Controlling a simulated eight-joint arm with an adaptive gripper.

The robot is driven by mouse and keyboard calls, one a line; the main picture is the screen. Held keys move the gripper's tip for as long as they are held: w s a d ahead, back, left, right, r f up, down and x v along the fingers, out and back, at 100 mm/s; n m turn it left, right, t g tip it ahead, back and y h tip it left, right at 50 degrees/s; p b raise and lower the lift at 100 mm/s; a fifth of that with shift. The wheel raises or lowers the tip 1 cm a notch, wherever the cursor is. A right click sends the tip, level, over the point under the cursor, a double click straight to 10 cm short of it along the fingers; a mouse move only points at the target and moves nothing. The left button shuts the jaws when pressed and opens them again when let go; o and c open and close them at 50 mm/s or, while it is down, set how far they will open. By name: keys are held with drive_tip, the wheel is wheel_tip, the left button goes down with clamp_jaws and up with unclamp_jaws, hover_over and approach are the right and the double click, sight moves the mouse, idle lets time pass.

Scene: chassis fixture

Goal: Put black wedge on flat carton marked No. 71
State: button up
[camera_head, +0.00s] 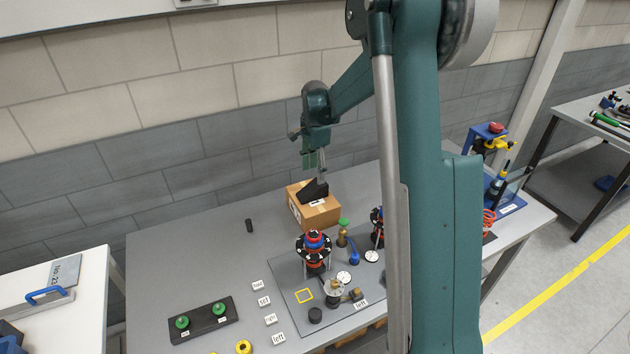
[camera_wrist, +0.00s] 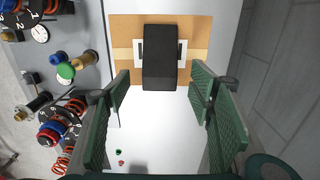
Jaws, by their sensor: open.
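The black wedge (camera_head: 314,190) rests on top of the brown flat carton (camera_head: 318,214) at the back of the table. In the wrist view the black wedge (camera_wrist: 160,58) lies across a white label on the carton (camera_wrist: 124,28), which has a pale tape strip. The label's text is hidden or too small to read. My gripper (camera_head: 318,171) is above the carton, close over the wedge. In the wrist view its two green ribbed fingers (camera_wrist: 160,93) are spread wide with nothing between them, and the wedge shows beyond their tips.
A grey plate (camera_head: 285,285) with a red-blue-black assembly (camera_head: 313,250) and small parts stands in front of the carton. Small white labelled tiles (camera_head: 264,300) and a dark tray with green knobs (camera_head: 201,320) lie to the left. A small black cylinder (camera_head: 249,225) stands left of the carton.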

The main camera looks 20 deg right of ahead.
sight(315, 185)
drive_tip(key=shift+r, duration=1.8)
drive_tip(key=s+a+r+n+t, duration=0.2)
drive_tip(key=s+a+r+n, duration=0.2)
drive_tip(key=s+a+r, duration=0.4)
drive_tip(key=s+a+r+n+t, duration=0.1)
drive_tip(key=s+a+r+n, duration=0.4)
drive_tip(key=s, duration=0.5)
drive_tip(key=s+a+n+t, duration=0.2)
drive_tip(key=s+a+n, duration=0.1)
drive_tip(key=s, duration=0.8)
drive_tip(key=s+a+f+n+t, duration=0.1)
drive_tip(key=s+a+n+t, duration=0.1)
drive_tip(key=s+n, duration=0.4)
drive_tip(key=s+a, duration=0.1)
drive_tip(key=s, duration=0.4)
drive_tip(key=shift+a+f, duration=0.15)
drive_tip(key=shift+f, duration=0.1)
